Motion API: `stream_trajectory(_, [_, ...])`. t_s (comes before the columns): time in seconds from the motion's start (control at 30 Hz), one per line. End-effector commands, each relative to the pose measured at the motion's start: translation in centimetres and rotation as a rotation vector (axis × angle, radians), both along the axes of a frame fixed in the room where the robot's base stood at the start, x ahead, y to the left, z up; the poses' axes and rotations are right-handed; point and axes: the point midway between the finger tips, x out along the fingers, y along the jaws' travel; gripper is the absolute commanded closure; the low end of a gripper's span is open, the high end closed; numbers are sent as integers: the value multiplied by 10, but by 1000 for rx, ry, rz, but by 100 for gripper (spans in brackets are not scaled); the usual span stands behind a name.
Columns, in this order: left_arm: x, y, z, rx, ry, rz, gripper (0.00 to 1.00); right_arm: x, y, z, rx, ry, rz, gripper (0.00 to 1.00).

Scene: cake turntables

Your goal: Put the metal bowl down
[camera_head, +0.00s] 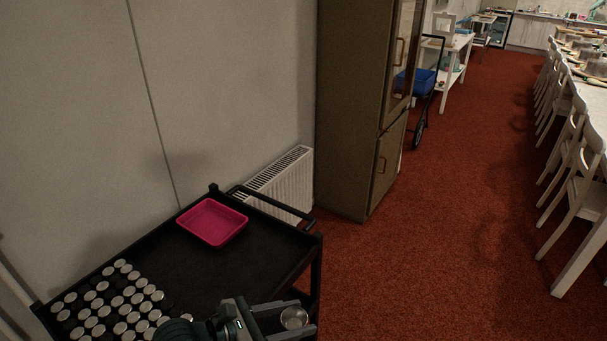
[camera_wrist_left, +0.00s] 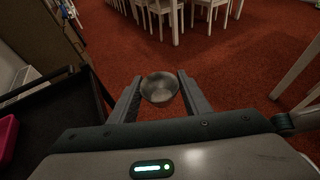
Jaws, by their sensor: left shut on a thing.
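A small round metal bowl (camera_head: 294,318) is at the bottom of the head view, by the near right end of a black cart (camera_head: 225,268). My left gripper (camera_head: 288,318) is shut on the bowl, with one finger on each side. In the left wrist view the bowl (camera_wrist_left: 160,88) sits between the two fingertips (camera_wrist_left: 158,92), upright, its open top visible. Red floor shows behind it there. The cart's edge (camera_wrist_left: 98,92) is to the left in that view. My right gripper is in neither view.
A pink tray (camera_head: 212,222) lies on the cart's far part, and several silver-topped jars (camera_head: 108,300) crowd its left part. The cart top between tray and gripper is clear. A brown cabinet (camera_head: 350,110) and a white radiator (camera_head: 280,180) stand behind. White chairs (camera_head: 585,180) line the right.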

Motion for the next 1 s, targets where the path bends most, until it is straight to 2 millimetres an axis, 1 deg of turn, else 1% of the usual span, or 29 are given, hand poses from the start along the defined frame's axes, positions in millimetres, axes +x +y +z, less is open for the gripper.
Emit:
stream_trajectory(0.13, [7, 5, 8, -1, -2, 11, 79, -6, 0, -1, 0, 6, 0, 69])
stream_trajectory(0.27, [12, 11, 15, -1, -2, 20, 79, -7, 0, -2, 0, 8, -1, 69])
stream_trajectory(0.57, [27, 34, 36, -1, 1, 47, 79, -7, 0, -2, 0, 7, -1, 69])
stream_trajectory(0.67, [33, 46, 46, -3, 1, 59, 79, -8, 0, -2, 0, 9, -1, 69])
stream_trajectory(0.77, [39, 63, 59, -3, 2, 73, 79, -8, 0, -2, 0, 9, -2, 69])
stream_trajectory(0.87, [42, 85, 72, -5, 3, 86, 79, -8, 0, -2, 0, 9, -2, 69])
stream_trajectory(1.0, [39, 116, 87, -7, 6, 97, 79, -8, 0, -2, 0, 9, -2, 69])
